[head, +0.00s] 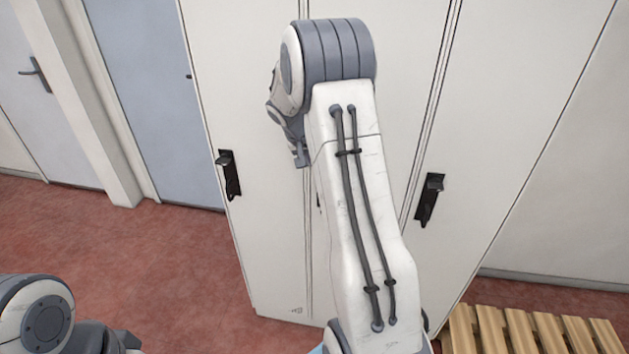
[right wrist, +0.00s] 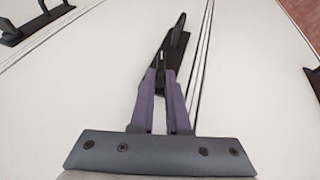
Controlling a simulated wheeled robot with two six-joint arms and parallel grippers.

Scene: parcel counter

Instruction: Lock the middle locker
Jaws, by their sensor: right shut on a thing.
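The middle locker (head: 405,95) is a tall white door between two others, largely covered by my right arm in the head view. Its black handle (right wrist: 176,42) shows in the right wrist view, next to the door seam. My right gripper (right wrist: 162,75) is shut on this handle, with its two purple-grey fingers close together around its lower part. My left gripper is out of view; only part of that arm shows at the lower left.
The left locker has a black handle (head: 229,175), and the right locker has another (head: 429,198). A slatted wooden bench (head: 530,332) stands at the lower right. A blue door (head: 150,95) and a white door (head: 35,105) are at the left. Red floor (head: 130,255) is clear there.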

